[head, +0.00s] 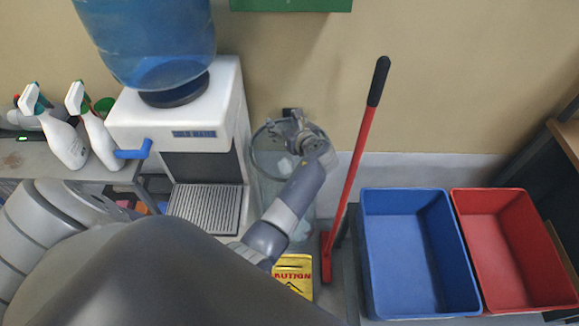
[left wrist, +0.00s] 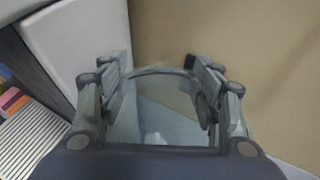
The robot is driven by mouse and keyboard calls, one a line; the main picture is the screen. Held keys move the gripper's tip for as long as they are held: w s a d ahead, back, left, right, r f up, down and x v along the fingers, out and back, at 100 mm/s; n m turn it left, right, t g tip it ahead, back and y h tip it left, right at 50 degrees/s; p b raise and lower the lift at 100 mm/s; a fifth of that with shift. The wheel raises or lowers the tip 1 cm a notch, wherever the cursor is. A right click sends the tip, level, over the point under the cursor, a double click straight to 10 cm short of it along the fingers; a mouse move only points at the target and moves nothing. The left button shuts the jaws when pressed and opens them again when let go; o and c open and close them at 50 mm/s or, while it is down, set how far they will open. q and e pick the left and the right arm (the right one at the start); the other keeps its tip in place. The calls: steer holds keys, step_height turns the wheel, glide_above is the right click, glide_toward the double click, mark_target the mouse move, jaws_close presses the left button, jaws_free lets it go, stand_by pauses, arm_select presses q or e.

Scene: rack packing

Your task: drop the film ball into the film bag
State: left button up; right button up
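The film bag (head: 268,160) is a clear bag with a dark round rim, standing between the water dispenser and the red-handled tool. My left gripper (head: 293,122) is over its mouth. In the left wrist view my left gripper (left wrist: 160,85) has its fingers wide apart with nothing between them. The film bag's rim (left wrist: 160,71) shows just beyond the fingers. Whitish lumps (left wrist: 152,138) show inside the bag; I cannot tell whether one is the film ball. No film ball is in the gripper. My right gripper is not in view.
The water dispenser (head: 225,110) stands close to the left of the bag. A red-handled tool (head: 362,140) leans on the wall to the right. A blue bin (head: 415,255) and a red bin (head: 510,245) look empty. A yellow caution sign (head: 294,272) is in front.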

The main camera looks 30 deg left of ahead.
arm_select(q)
step_height(320, 180, up, 10)
stand_by(0.6)
steer(key=shift+f, duration=0.1)
